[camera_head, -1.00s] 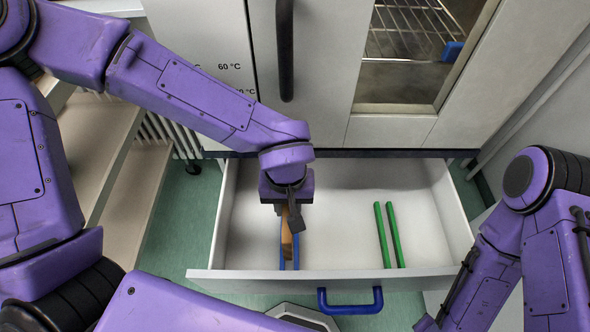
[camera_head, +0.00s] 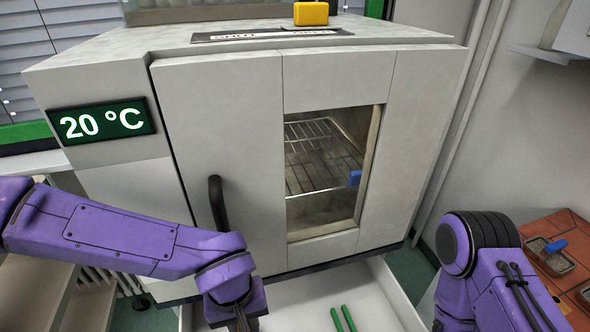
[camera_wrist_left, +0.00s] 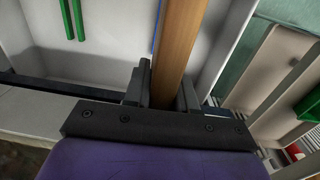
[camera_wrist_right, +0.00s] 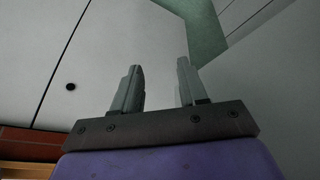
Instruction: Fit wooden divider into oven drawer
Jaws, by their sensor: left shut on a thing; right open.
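The brown wooden divider (camera_wrist_left: 180,40) is between the fingers of my left gripper (camera_wrist_left: 165,82), which is shut on it. It runs away from the fingers over the white oven drawer, alongside a thin blue strip (camera_wrist_left: 157,28). I cannot tell whether it touches the drawer floor. The drawer (camera_head: 285,300) is open below the oven in the head view, cut off by the bottom edge, as is my left gripper (camera_head: 241,323). Two green strips (camera_head: 342,319) lie in the drawer. My right gripper (camera_wrist_right: 160,84) is open and empty in the right wrist view.
The grey oven (camera_head: 215,110) stands behind the drawer, with a dark door handle (camera_head: 217,203) close above my left arm. A "20 °C" display (camera_head: 102,122) is at its left. A reddish bench (camera_head: 560,235) with small trays stands at the right.

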